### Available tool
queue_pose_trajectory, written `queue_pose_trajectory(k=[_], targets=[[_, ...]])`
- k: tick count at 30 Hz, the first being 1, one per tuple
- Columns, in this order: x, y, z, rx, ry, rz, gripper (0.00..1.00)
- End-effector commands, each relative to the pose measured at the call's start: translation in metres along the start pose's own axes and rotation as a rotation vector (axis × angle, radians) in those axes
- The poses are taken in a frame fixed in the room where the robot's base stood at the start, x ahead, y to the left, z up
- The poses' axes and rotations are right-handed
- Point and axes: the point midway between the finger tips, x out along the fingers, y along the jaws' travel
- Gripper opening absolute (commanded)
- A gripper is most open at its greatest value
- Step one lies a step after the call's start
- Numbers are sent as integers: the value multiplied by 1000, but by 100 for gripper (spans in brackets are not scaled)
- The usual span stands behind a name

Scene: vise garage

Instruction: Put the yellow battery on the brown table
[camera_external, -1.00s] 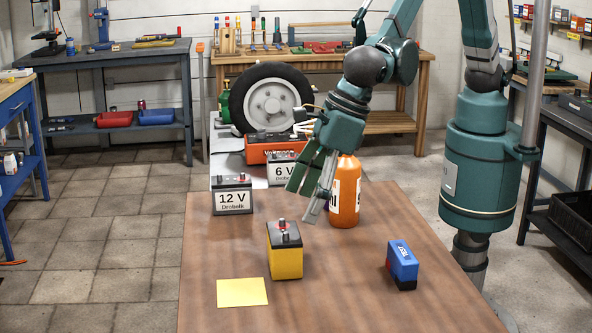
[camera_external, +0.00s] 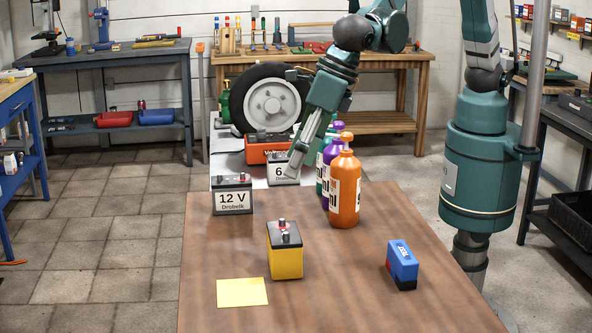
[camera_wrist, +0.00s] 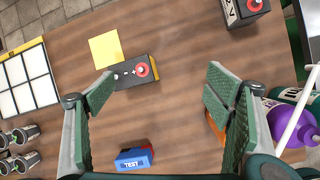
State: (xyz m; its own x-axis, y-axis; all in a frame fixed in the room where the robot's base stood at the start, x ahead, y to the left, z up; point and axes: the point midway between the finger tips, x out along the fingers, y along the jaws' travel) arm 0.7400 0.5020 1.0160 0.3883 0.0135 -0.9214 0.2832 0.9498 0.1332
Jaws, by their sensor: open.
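The yellow battery (camera_external: 287,262) stands upright on the brown table (camera_external: 345,290), with a dark top and red and grey terminals. In the wrist view the battery's dark top (camera_wrist: 130,71) shows beyond my left finger, with its red cap. My gripper (camera_external: 298,165) is up in the air over the far end of the table, behind the yellow battery and apart from it. The wrist view shows my gripper (camera_wrist: 160,88) with its two green-padded fingers wide apart and nothing between them.
A yellow note (camera_external: 242,292) lies left of the battery. A blue tester (camera_external: 402,262) is to the right. An orange bottle (camera_external: 345,195), a purple bottle (camera_external: 332,152) and a 12 V battery (camera_external: 232,196) stand at the far end. The table's middle is largely clear.

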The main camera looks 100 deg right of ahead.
Motion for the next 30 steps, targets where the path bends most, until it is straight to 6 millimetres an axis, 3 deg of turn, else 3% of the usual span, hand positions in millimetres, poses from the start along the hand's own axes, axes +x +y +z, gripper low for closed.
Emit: queue_pose_trajectory(k=[1,12,20,30], targets=[[-9,-14,8,53,-1,2,78],[-63,-96,46,426,-6,21,78],[-95,-150,60,662,-9,36,78],[-139,-230,68,1021,-13,60,78]])
